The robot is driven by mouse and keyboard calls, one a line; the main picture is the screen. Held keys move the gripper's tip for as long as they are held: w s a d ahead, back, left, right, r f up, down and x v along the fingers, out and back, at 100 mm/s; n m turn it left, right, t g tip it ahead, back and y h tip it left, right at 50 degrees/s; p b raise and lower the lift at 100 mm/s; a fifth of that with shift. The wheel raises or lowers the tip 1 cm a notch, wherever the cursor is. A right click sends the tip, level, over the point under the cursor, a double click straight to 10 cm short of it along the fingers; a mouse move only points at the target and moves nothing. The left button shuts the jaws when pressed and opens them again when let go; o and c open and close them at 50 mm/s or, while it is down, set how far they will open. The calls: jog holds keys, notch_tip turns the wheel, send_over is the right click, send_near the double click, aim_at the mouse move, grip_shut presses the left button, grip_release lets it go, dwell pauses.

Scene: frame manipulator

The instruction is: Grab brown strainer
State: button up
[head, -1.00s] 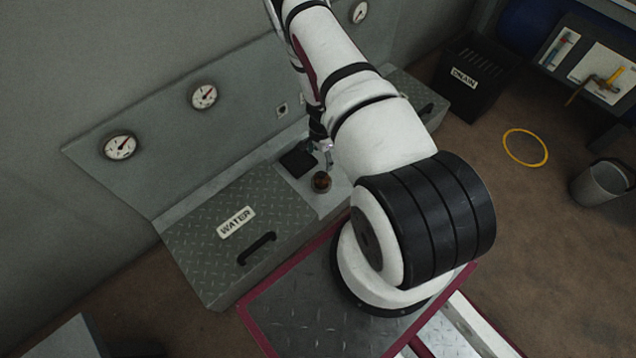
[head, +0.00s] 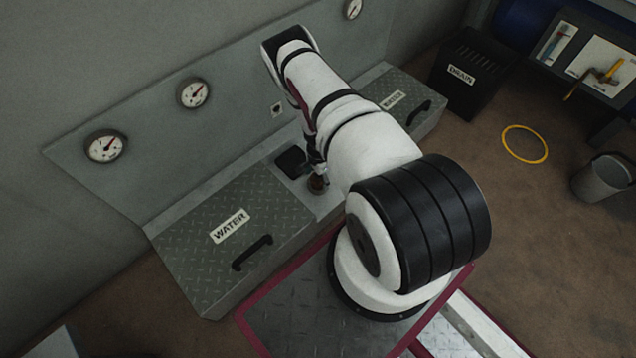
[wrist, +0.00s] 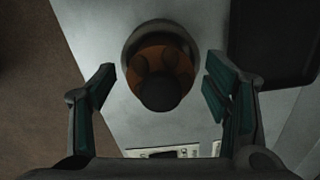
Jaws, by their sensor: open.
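The brown strainer (head: 317,184) stands on the light grey counter between the two metal-lidded boxes, partly hidden by my arm in the head view. In the wrist view the strainer (wrist: 160,60) is round and brown with a dark knob-like middle and a grey rim. My gripper (wrist: 160,88) is open, one finger on each side of the strainer, with gaps to both. The fingers look apart from it, and the strainer's near part lies about level with the fingertips. In the head view my gripper (head: 316,168) is right at the strainer, mostly hidden.
A black tray-like square (head: 291,162) lies behind the strainer; it also shows at right in the wrist view (wrist: 275,40). A box lid marked WATER (head: 205,248) with a black handle is at left, another lid (head: 425,90) at right. Gauges line the back panel.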

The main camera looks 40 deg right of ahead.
jog(key=shift+f, duration=0.3)
jog(key=c, duration=1.3)
jog(key=shift+r, duration=0.15)
